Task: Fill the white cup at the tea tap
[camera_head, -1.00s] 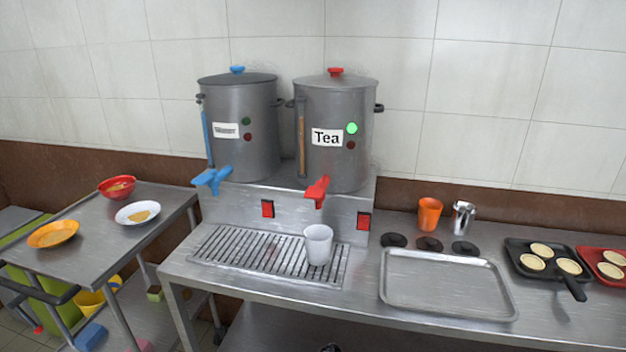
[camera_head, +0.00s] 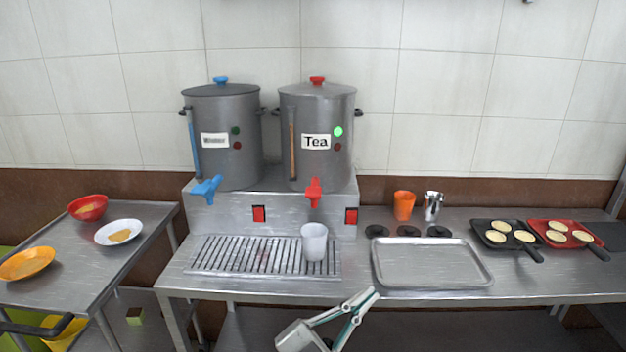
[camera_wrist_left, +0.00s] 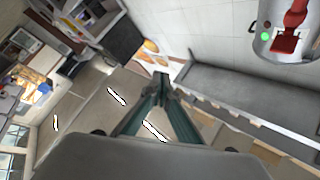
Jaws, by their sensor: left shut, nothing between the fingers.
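The white cup (camera_head: 314,242) stands upright on the right part of the drip grate (camera_head: 215,256), below the red tea tap (camera_head: 314,192). The tap is on the pot labelled Tea (camera_head: 318,110), which shows a lit green light. My left gripper (camera_head: 370,294) is low at the front edge of the counter, below and to the right of the cup, apart from it. Its fingers meet and hold nothing. In the left wrist view the closed fingertips (camera_wrist_left: 161,80) show with nothing between them, and the red tap (camera_wrist_left: 287,40) is at top right. My right gripper is not in view.
A second pot (camera_head: 222,135) with a blue tap (camera_head: 206,190) stands to the left. A metal tray (camera_head: 430,281), an orange cup (camera_head: 404,205) and a metal cup (camera_head: 432,206) are to the right. A side table (camera_head: 75,285) with dishes is at left.

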